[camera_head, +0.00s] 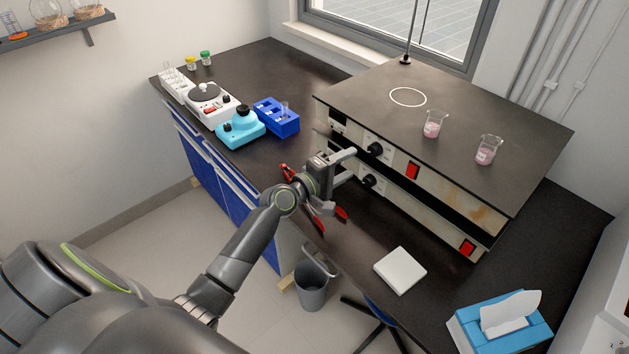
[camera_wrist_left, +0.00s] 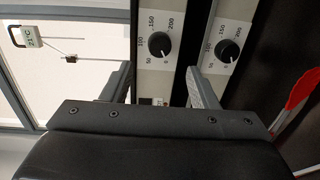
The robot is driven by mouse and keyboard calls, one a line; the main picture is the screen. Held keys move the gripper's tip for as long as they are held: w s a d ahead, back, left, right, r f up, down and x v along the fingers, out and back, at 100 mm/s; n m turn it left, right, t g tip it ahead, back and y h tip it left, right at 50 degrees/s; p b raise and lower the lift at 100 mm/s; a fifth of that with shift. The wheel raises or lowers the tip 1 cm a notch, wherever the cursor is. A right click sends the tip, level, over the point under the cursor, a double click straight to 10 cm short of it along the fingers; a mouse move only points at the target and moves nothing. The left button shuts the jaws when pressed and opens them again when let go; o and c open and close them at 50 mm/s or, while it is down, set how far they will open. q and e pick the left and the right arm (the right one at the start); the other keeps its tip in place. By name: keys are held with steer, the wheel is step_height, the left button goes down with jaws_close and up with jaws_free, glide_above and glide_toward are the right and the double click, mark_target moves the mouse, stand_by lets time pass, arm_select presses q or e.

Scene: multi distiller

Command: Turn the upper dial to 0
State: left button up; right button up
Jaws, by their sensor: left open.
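The upper dial (camera_head: 375,149) is a round black knob on the white front panel of the upper multi distiller unit. It also shows in the left wrist view (camera_wrist_left: 159,44), with printed numbers around it; its exact setting is too small to read. The lower dial (camera_head: 368,180) is a similar black knob below; it sits to the right in the left wrist view (camera_wrist_left: 226,50). My left gripper (camera_head: 344,166) is open and empty in front of the panel. In the left wrist view the upper dial lies between the two finger lines, beyond the fingertips. My right gripper is out of view.
Two beakers (camera_head: 434,124) with pink liquid stand on the distiller top. Red switches (camera_head: 412,170) are on its front. Red-handled tools (camera_head: 341,212) lie near my left gripper. A blue rack (camera_head: 276,117), a white pad (camera_head: 400,270) and a tissue box (camera_head: 500,325) stand on the bench.

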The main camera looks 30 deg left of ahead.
arm_select(q)
steer(key=v, duration=1)
steer(key=shift+b, duration=0.4)
steer(key=shift+f, duration=0.1)
